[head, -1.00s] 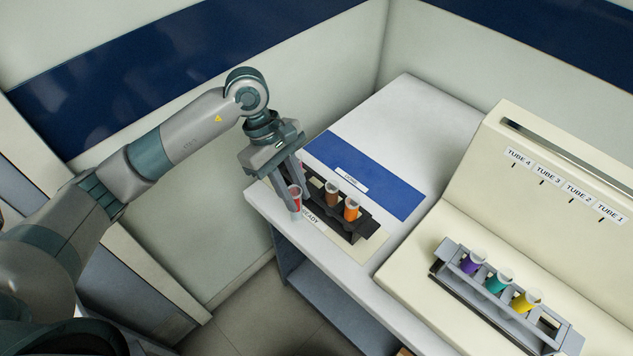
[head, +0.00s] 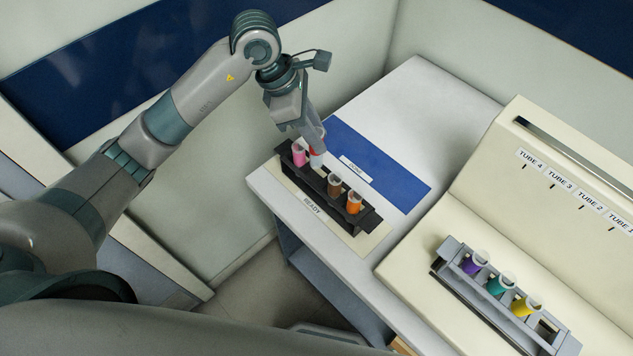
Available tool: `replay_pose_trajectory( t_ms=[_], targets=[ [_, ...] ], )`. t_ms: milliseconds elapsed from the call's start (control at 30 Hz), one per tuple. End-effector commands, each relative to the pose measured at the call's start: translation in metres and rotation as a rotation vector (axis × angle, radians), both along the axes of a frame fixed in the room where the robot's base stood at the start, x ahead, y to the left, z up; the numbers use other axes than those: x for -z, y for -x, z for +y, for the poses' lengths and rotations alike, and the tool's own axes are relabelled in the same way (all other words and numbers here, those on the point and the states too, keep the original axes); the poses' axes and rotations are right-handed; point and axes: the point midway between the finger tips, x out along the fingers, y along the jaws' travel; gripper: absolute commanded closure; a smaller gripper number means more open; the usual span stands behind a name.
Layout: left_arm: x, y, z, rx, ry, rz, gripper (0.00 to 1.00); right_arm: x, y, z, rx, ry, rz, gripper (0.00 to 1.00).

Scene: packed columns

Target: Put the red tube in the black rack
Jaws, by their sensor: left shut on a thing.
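The black rack (head: 366,218) stands on the white counter at the READY label. It holds a pink tube (head: 299,156) at its far left end, then a brown tube (head: 334,184) and an orange tube (head: 354,202) toward its right end. My left gripper (head: 318,149) is shut on the red tube (head: 314,153), which is at the rack between the pink and brown tubes. The fingers hide part of the red tube, and I cannot tell whether its lower end is inside a slot or above it. My right gripper is not in view.
A blue DONE area (head: 392,180) lies behind the black rack. A grey rack (head: 445,250) with purple (head: 475,262), teal (head: 500,284) and yellow (head: 525,304) tubes sits on the cream machine (head: 410,262) at right. The white counter (head: 400,105) is clear at the back.

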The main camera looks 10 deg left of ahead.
Motion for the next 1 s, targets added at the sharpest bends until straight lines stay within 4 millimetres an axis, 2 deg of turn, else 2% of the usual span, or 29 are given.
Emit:
replay_pose_trajectory(
  t_ms=[167, 500, 867, 1000],
  targets=[
    [0.012, 0.001, 0.000, 0.001, 0.001, 0.004, 0.98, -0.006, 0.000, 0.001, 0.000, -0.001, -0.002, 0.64],
    [0.058, 0.001, 0.000, 0.000, 0.001, 0.003, 0.98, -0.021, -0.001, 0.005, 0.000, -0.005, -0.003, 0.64],
    [0.063, 0.000, 0.000, 0.001, 0.001, 0.000, 0.98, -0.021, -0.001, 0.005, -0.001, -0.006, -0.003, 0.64],
    [0.070, 0.001, 0.000, 0.001, 0.000, 0.004, 0.98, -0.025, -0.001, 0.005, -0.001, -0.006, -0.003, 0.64]
  ],
)
